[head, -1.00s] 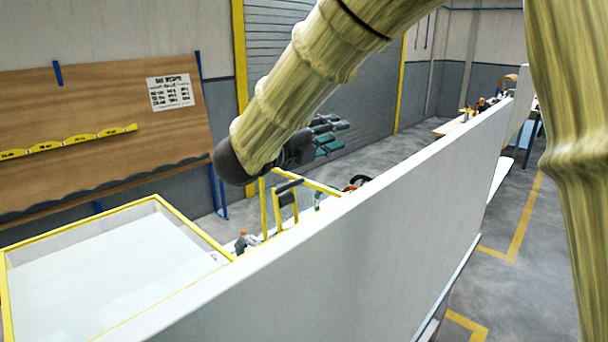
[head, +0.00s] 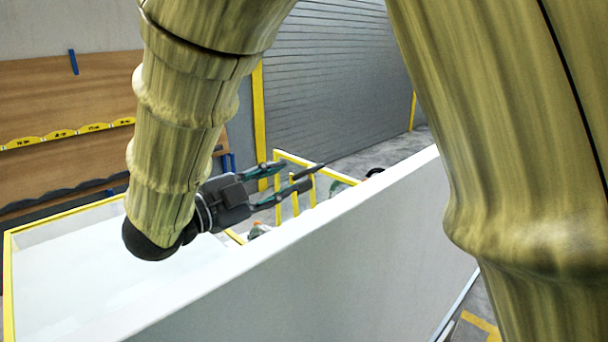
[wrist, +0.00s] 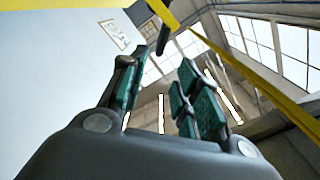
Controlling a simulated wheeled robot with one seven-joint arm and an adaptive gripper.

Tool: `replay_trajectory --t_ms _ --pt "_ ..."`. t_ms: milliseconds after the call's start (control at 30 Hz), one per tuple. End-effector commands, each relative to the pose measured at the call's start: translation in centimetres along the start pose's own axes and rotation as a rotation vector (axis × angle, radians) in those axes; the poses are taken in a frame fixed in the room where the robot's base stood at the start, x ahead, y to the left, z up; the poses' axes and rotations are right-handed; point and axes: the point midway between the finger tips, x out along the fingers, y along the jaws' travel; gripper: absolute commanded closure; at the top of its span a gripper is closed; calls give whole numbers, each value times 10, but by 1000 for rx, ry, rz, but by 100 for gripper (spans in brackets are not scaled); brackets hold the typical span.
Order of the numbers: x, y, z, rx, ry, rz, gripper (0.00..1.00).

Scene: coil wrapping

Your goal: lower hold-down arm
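A dark grip (wrist: 164,39) hangs from a yellow bar (wrist: 162,11) at the top of the wrist view; I take these for the hold-down arm. My gripper (wrist: 162,63) is open, its green-padded fingers spread, and the grip appears ahead between the fingertips. In the head view my gripper (head: 291,175) points right, beside the yellow frame (head: 279,180). Its fingers overlap the frame and dark parts there, so contact cannot be told. The lower part of the frame is hidden behind the white panel.
A long white panel (head: 330,235) crosses the head view in front of the frame. A yellow-edged enclosure with a pale surface (head: 60,265) lies at left. A brown board (head: 60,100) and grey shutter (head: 340,70) stand behind.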

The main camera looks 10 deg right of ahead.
Motion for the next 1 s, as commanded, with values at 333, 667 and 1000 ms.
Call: replay_trajectory --t_ms 333,667,1000 --pt "21 3 -1 -44 1 6 68" --pt "74 3 -1 -44 -1 6 68" --pt "104 4 2 -42 -2 2 68"
